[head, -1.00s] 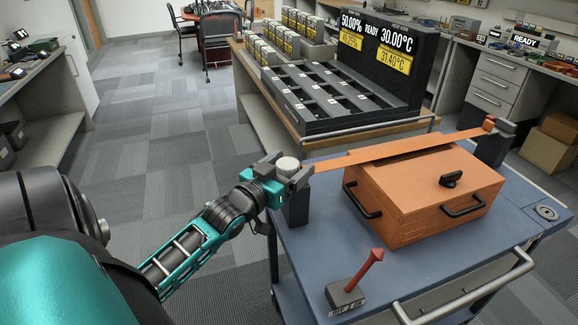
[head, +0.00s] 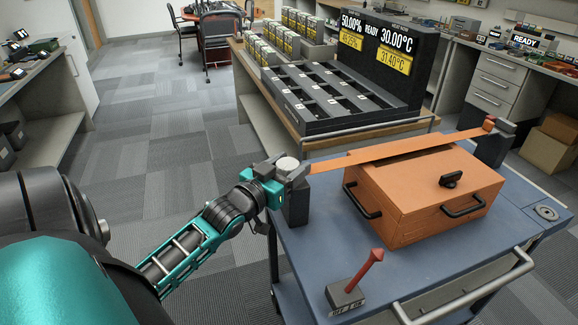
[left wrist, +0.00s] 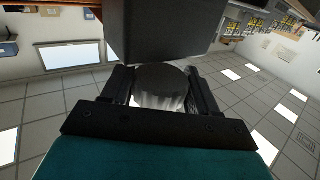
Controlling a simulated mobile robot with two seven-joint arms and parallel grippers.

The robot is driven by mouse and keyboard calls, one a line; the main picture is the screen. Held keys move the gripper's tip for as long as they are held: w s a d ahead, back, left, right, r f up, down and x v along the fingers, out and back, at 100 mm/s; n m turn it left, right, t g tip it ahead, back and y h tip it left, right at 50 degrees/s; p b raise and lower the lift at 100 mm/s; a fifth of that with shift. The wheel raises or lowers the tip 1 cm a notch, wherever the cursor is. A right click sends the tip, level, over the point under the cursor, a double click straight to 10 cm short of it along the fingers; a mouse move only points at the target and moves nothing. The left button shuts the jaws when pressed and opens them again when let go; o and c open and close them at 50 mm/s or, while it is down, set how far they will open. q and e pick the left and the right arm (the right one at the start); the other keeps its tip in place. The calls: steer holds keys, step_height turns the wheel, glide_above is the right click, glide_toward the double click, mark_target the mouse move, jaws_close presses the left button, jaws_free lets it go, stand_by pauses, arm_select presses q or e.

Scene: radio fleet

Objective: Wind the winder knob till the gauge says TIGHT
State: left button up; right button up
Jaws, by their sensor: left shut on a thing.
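The winder knob (head: 287,163) is a pale round cap on top of a dark post (head: 296,205) at the left edge of the blue cart. My left gripper (head: 282,170) is shut on the knob, with its fingers around the cap's sides. In the left wrist view the knob (left wrist: 162,82) sits between the two fingers (left wrist: 162,96), below a dark block. An orange strap (head: 395,150) runs from the post over an orange case (head: 425,195) to a far post. No gauge reading TIGHT can be made out. My right gripper is out of view.
A red arrow lever (head: 368,268) on a small base marked OFF and ON stands at the cart's (head: 320,255) front. The cart has a metal handle (head: 470,290). A bench with a black compartment tray (head: 335,125) stands behind. Open carpet lies to the left.

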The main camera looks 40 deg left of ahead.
arm_select(q)
steer(key=shift+m+h, duration=0.3)
steer(key=shift+h, duration=0.1)
steer(key=shift+m+h, duration=1.2)
steer(key=shift+h, duration=0.6)
steer(key=m+g+h, duration=0.1)
steer(key=m+h, duration=0.1)
steer(key=h, duration=0.1)
steer(key=shift+d+f, duration=0.1)
steer(key=m+g+h+b, duration=0.1)
steer(key=h+b, duration=0.1)
steer(key=shift+f+m+h, duration=0.1)
steer(key=shift+m+h, duration=0.3)
steer(key=shift+m+g+h+b, duration=0.6)
steer(key=shift+m+h+b, duration=0.15)
steer(key=shift+h, duration=0.25)
steer(key=shift+d+m+g+h+b, duration=0.1)
steer(key=shift+m+g+h+b, duration=0.15)
steer(key=shift+g+h+b, duration=0.05)
steer(key=shift+r, duration=0.2)
steer(key=o, duration=0.9)
steer(key=shift+o, duration=0.3)
